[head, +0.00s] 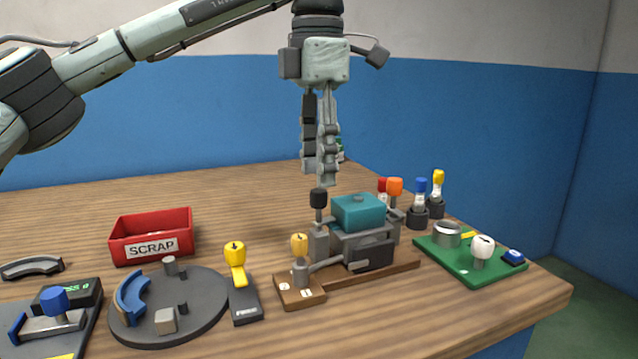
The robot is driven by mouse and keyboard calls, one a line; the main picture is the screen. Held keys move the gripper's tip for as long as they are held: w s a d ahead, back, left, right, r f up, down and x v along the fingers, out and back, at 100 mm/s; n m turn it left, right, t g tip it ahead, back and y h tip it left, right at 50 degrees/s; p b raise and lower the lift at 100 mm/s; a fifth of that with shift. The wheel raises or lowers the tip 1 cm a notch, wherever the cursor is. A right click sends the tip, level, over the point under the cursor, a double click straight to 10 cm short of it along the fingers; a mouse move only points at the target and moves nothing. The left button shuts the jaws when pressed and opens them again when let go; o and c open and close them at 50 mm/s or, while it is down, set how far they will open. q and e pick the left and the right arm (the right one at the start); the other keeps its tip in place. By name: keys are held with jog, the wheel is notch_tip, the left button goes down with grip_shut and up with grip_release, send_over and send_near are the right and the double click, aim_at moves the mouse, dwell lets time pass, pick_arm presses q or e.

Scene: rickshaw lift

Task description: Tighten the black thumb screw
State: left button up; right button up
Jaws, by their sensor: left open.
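The black thumb screw (318,198) stands upright on a grey post at the left end of a fixture (365,240) with a teal block on top. The fixture sits on a wooden base. My left gripper (322,180) hangs pointing down just above the black knob, open and empty. Its fingers overlap each other in this view, so the gap between them is hard to see. The fingertips look close above the knob, and I cannot tell whether they touch it. My right gripper is not in view.
Red, orange, blue and yellow knobs stand behind right.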

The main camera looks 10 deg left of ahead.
aim_at(318, 190)
pick_arm(q)
jog(key=shift+f, duration=1.6)
jog(key=shift+c, duration=0.4)
